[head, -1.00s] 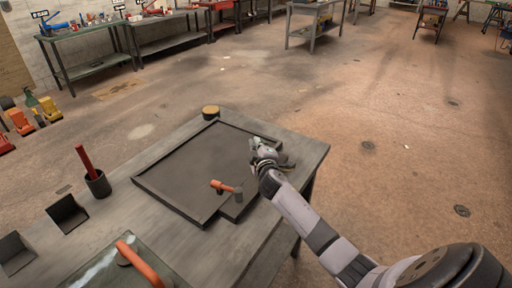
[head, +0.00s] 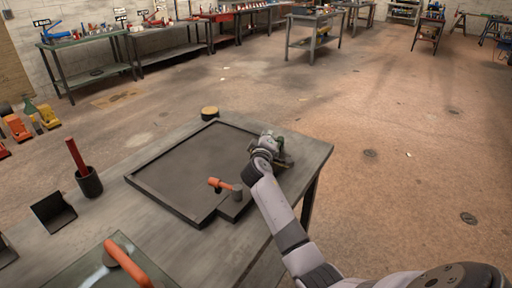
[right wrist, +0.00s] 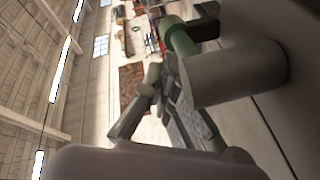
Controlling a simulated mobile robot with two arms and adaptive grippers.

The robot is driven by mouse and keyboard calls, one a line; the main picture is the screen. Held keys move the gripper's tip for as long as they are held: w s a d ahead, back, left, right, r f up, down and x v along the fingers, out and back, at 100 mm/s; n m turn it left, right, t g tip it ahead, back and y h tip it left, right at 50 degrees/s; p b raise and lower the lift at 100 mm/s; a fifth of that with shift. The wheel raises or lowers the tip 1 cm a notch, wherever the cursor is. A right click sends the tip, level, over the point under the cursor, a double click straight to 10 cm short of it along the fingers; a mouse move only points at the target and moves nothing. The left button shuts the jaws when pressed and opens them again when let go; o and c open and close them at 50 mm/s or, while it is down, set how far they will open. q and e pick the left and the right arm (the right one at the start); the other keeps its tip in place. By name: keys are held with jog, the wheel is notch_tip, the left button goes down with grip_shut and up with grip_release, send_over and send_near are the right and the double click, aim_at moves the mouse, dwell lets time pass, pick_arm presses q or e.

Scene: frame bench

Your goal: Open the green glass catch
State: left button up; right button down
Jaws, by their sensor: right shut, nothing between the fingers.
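The green catch shows in the right wrist view as a green handle (right wrist: 180,40) beside a thick grey cylindrical post (right wrist: 240,74). In the head view, only a bit of green (head: 281,141) shows beside my right gripper (head: 270,143), at the right edge of the dark frame (head: 185,165). My right gripper is shut and empty, and its fingers (right wrist: 160,88) show close to the post and handle in the right wrist view. I cannot tell whether they touch. The gripper hides most of the catch in the head view. My left gripper is out of view.
A second catch with an orange handle (head: 221,185) sits at the frame's front corner. The glass pane (head: 85,270) with an orange grip (head: 127,262) lies at the front left. A dark cup (head: 89,183) with a red stick and a round tan-topped block (head: 209,113) stand on the bench.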

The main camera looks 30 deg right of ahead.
jog(key=shift+s+d, duration=0.2)
jog(key=shift+d, duration=0.3)
